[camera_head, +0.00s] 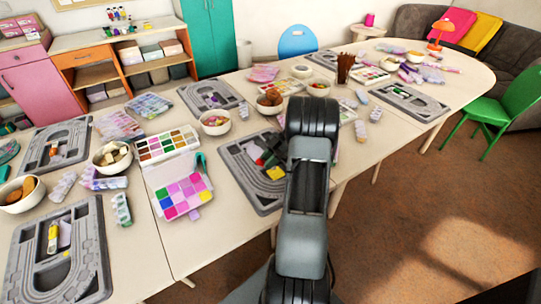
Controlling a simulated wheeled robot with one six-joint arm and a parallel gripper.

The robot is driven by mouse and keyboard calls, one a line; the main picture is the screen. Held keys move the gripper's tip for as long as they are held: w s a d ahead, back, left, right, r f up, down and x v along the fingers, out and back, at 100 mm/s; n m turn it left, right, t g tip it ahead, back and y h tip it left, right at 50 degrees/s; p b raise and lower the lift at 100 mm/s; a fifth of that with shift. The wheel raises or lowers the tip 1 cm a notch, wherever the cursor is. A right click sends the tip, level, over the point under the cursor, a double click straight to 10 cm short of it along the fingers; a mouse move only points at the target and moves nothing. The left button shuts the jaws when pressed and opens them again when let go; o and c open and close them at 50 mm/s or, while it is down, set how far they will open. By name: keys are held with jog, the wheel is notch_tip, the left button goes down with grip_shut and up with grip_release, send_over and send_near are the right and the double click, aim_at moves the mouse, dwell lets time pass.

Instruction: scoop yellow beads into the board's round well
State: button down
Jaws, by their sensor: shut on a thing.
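A grey bead board (262,196) with curved grooves lies on the table just left of my arm. My arm covers its right part, and I cannot make out its round well. A yellow patch (276,172) shows in the board, too small to tell whether it is beads. My gripper (271,145) is a dark shape over the board's upper part, mostly hidden by my arm. It is shut on a small red thing (260,160), too small to identify. An open box (167,198) left of the board has compartments of pink, purple, green and yellow.
A paint-like colour tray (167,143) and bowls (215,122) stand close to the board. More grey boards (91,258) lie along the table. A cup of brown sticks (345,68) stands behind my arm. The floor at the right is clear, with a green chair (508,103) beyond.

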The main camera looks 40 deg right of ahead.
aim_at(258, 161)
jog(key=a+h, duration=0.1)
jog(key=h, duration=0.1)
jog(key=a+f+h+p, duration=0.1)
jog(key=h, duration=0.1)
jog(key=g+h, duration=0.1)
jog(key=h, duration=0.1)
jog(key=shift+w+a+f, duration=0.15)
jog(key=shift+a+f, duration=0.25)
jog(key=shift+w+a+r+h+p, duration=0.1)
jog(key=shift+h+p, duration=0.25)
jog(key=shift+h, duration=0.15)
jog(key=shift+a+r+h+p, duration=0.2)
jog(key=shift+r+h+p, duration=0.15)
jog(key=shift+r, duration=0.35)
jog(key=shift+a+r+h+p, duration=0.25)
jog(key=shift+r+p, duration=0.15)
jog(key=shift+r, duration=0.3)
